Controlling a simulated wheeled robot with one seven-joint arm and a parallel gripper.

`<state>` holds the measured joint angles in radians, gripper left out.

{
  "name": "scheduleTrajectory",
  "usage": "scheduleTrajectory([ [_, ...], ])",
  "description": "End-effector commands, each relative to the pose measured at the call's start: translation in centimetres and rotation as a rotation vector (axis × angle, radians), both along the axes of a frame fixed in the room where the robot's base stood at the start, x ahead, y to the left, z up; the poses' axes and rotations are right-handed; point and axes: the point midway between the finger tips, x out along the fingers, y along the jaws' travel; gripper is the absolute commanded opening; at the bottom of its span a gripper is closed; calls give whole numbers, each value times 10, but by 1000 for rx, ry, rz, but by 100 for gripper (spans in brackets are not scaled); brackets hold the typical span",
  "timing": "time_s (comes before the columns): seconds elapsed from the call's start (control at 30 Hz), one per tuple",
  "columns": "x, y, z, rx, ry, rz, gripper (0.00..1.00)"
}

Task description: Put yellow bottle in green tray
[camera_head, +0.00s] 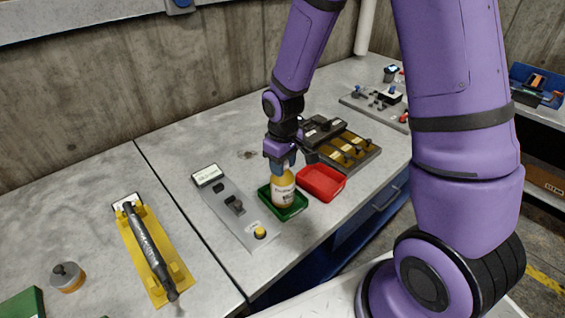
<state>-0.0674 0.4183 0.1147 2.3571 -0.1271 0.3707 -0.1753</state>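The yellow bottle (283,190) stands upright in or just above the green tray (297,209). I cannot tell whether its base touches the tray floor. My gripper (280,166) is directly over the bottle, pointing down, with its fingers at the bottle's top. The fingers seem to be around the bottle's cap, but the grip itself is too small to make out. The bottle hides the middle of the green tray.
A red tray (321,183) sits right beside the green tray. A grey control panel (233,206) lies to the left, and a dark panel with yellow parts (345,149) lies behind. The yellow fixture with a dark bar (150,250) is farther left. The bench's front edge is close.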

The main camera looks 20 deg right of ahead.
Motion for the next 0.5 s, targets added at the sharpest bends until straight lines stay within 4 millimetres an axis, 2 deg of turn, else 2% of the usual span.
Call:
scheduleTrajectory([
  [0.03, 0, 0, 0, 0, 0, 0, 52],
  [0.07, 0, 0, 0, 0, 0, 0, 59],
  [0.37, 0, 0, 1, 0, 0, 0, 59],
  [0.5, 0, 0, 9, 0, -1, -1, 59],
])
